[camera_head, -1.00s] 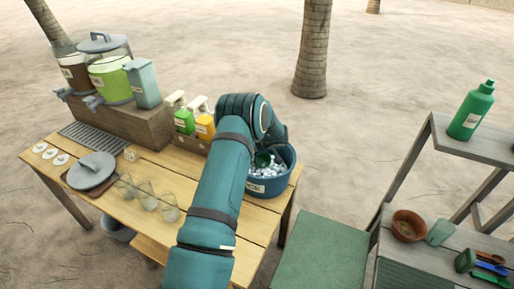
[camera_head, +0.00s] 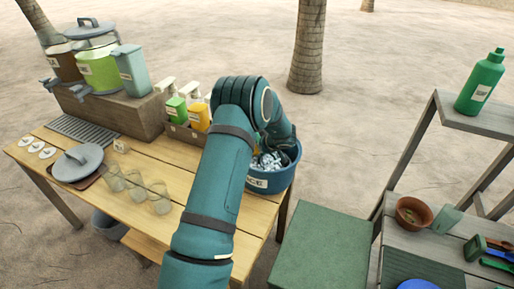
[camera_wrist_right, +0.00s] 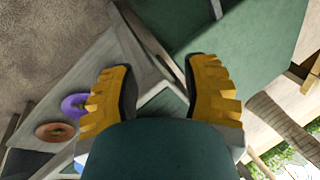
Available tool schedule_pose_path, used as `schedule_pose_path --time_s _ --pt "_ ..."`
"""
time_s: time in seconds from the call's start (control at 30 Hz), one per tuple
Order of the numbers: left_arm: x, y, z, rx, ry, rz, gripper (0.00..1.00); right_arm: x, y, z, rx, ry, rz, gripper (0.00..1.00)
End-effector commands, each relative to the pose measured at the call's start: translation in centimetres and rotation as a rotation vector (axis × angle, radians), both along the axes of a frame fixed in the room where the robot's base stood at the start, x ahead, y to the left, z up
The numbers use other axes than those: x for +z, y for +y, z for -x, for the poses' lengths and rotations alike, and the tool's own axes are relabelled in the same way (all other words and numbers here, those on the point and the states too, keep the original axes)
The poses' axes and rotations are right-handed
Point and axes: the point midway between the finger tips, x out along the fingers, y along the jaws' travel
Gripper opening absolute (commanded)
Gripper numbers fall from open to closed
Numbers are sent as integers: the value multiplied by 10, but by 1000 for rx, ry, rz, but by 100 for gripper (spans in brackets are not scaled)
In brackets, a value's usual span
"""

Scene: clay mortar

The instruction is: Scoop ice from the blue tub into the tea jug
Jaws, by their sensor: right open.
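The blue tub (camera_head: 270,182), labelled ICE, stands at the table's right end with whitish ice (camera_head: 266,161) in it. My left arm reaches from the bottom of the head view to above the tub; its gripper is hidden behind the arm. A jug with brown liquid (camera_head: 66,66), which looks like the tea jug, stands on the wooden riser at the back left, partly behind a green-filled jug (camera_head: 98,71). My right gripper (camera_wrist_right: 160,88) is open and empty in the right wrist view, and is outside the head view.
A grey lid (camera_head: 78,162) and several glasses (camera_head: 135,185) are on the table. Bottles (camera_head: 198,117) stand behind my arm. A light teal pitcher (camera_head: 132,72) is beside the jugs. A green-topped block (camera_head: 318,245) and grey shelves (camera_head: 480,121) are to the right.

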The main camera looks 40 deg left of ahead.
Motion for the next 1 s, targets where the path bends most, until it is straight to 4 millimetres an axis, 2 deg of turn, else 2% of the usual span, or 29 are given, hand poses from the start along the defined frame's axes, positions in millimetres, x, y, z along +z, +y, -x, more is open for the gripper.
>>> schedule_pose_path --time_s 0.03,0.1,0.63,1.0 --pt "12 0 -1 0 -1 0 0 14 0 -3 -4 -7 1 47" --pt "19 1 -1 1 -2 0 0 22 -1 -5 -7 -12 1 47" --pt "60 2 0 2 -2 -1 0 72 -3 -20 -35 -46 10 47" --pt "87 2 -1 2 -3 -2 0 108 -5 -22 -39 -53 6 47"
